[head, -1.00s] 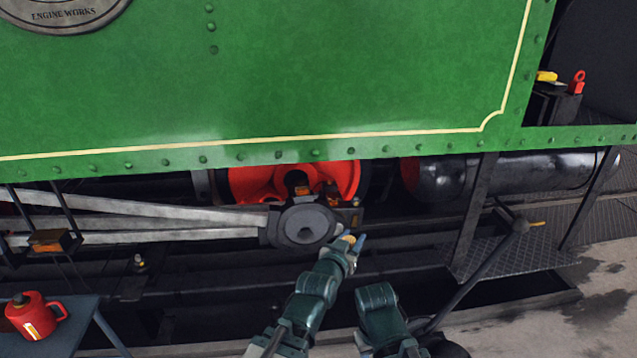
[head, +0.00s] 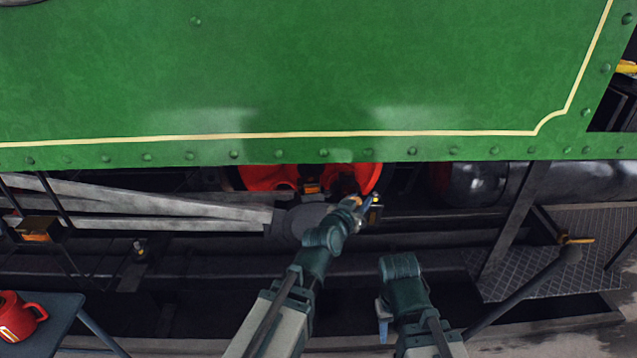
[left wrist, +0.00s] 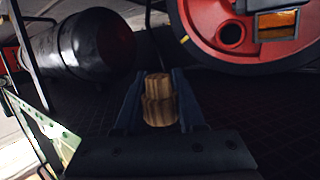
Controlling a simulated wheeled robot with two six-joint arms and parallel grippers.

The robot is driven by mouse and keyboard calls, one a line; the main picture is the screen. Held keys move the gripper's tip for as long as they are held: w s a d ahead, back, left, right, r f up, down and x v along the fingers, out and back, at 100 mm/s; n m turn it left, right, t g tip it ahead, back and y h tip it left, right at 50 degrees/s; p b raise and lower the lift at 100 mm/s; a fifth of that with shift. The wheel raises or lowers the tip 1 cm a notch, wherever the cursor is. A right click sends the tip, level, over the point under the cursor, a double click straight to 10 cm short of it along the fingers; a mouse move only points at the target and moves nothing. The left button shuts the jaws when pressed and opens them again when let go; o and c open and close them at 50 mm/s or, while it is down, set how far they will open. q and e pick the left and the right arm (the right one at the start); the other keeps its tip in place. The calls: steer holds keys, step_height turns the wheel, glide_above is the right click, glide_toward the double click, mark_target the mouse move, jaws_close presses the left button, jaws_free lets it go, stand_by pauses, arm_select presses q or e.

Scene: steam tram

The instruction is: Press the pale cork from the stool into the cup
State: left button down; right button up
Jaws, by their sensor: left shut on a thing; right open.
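My left gripper (head: 365,210) is shut on the pale cork, high beside the running gear below the green side. In the left wrist view the cork (left wrist: 158,98), ribbed and tan, sits between the two blue fingers (left wrist: 158,110), its top standing clear. A small dark fitting with a yellow mark (head: 376,200) is close to the left gripper in the head view; I cannot tell whether it is the cup. My right gripper (head: 383,318) is low and apart from everything, open and empty, partly hidden by its arm. The blue-grey stool (head: 62,305) stands at lower left.
A red oil can (head: 18,318) stands on the stool. Pale rods (head: 160,208) run to a round dark crank end (head: 300,220). The red wheel (head: 268,177) is behind. A step plate (head: 600,235) and a slanting bar (head: 525,290) are at right.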

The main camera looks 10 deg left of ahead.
arm_select(q)
steer(key=shift+n+t+y, duration=0.3)
steer(key=w+a, duration=0.1)
steer(key=a, duration=0.3)
steer(key=w+a, duration=0.2)
steer(key=a, duration=0.2)
steer(key=w+a, duration=0.1)
steer(key=a, duration=0.3)
steer(key=shift+w+a+b, duration=0.25)
steer(key=shift+a+b, duration=0.05)
steer(key=shift+a, duration=0.05)
steer(key=shift+w+f, duration=0.1)
steer(key=shift+w, duration=0.05)
steer(key=w+a+f+b, duration=0.1)
steer(key=w+a, duration=0.1)
steer(key=w, duration=0.7)
steer(key=shift+w+a, duration=0.15)
steer(key=shift+a, duration=0.2)
